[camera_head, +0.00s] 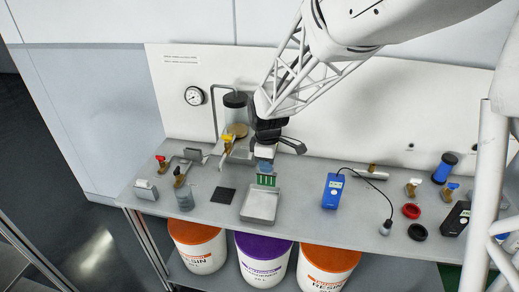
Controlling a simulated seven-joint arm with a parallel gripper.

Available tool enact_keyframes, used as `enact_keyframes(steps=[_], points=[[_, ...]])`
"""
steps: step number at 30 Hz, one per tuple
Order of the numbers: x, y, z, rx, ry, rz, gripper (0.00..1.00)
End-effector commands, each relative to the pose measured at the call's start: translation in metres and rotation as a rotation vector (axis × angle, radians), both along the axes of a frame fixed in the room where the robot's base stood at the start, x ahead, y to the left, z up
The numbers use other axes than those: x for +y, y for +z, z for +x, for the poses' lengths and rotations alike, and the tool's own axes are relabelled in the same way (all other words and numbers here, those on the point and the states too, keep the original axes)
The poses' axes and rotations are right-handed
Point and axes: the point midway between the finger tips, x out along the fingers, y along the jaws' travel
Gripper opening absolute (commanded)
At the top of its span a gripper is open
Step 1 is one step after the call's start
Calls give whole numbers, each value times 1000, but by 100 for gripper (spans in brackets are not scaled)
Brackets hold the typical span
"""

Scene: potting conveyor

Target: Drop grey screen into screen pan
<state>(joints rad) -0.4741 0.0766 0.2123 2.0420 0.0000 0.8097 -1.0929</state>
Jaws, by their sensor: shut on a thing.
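My gripper (267,146) is above the back of the metal pan, pointing down. It is shut on a small blue-grey piece (265,166), which looks like the grey screen; the fingers hide its top. The screen pan (261,217) is a shallow, light metal tray on the bench, and its visible floor looks bare. A green piece with pale marks (267,181) shows just below the blue-grey piece, at the pan's back edge. I cannot tell whether the two touch.
A dark square (223,195) lies left of the pan. Farther left are valves and a glass jar (184,199); a clear cylinder (236,115) stands behind. A blue meter (333,191) with a cabled probe is to the right. Bench space between pan and meter is clear.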

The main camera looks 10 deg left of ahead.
Motion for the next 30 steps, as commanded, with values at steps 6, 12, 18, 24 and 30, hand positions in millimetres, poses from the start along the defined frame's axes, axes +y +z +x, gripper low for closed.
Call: enact_keyframes(steps=[6, 12, 18, 24, 30], points=[[-2, -2, -3, 0, 4, 0, 0], [-2, -2, -3, 0, 4, 0, 0], [-2, -5, -3, 1, 4, -1, 0], [-2, -17, -3, 2, 4, -1, 0], [-2, -34, -3, 2, 4, -1, 0]])
